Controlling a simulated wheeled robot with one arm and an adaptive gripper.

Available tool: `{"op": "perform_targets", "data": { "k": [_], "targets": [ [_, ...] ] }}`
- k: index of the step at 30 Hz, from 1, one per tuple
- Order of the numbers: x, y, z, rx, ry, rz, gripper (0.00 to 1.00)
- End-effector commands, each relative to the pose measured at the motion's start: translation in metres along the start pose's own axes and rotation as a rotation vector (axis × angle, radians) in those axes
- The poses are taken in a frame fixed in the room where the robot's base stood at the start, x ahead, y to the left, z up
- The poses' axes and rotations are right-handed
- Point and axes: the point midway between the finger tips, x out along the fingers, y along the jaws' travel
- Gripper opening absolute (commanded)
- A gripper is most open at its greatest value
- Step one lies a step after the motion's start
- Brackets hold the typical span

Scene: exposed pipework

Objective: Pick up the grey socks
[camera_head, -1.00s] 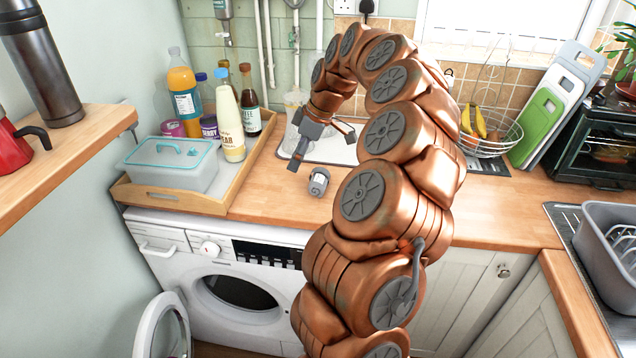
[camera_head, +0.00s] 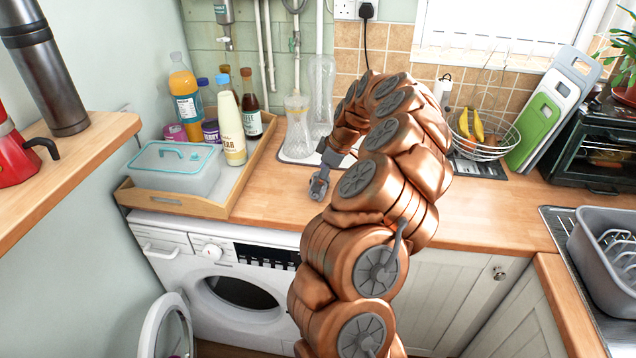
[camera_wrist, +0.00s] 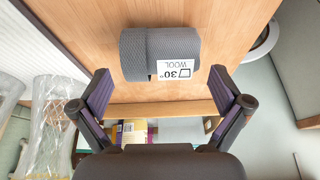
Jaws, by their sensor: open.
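The grey socks (camera_wrist: 132,56) are a rolled, ribbed bundle with a white label reading "30° WOOL". They lie on the wooden worktop at the top middle of the wrist view. My gripper (camera_wrist: 160,76) is open, its two fingers spread wide on either side just below the bundle in that view. No grip on the socks shows. In the head view my gripper (camera_head: 320,183) is low over the worktop near its front edge, and the grey socks blend with it there, so I cannot separate them clearly.
A wooden tray (camera_head: 172,204) with a lidded box (camera_head: 175,172) and bottles stands to the left. The worktop edge lies above a washing machine (camera_head: 225,270). A wire fruit basket (camera_head: 487,140) is at the back right.

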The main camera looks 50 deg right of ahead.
Motion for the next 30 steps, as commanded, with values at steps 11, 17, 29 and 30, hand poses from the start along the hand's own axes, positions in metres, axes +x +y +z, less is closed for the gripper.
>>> {"op": "perform_targets", "data": {
  "k": [11,17,29,30],
  "targets": [
    [0.02,-0.001,0.001,0.0,-0.001,-0.002,1.0],
    [0.019,-0.001,0.001,0.0,-0.001,-0.002,0.8],
    [0.019,-0.001,0.0,0.0,-0.001,-0.002,0.46],
    [0.019,-0.001,0.0,0.0,-0.001,-0.002,0.46]
  ]
}}
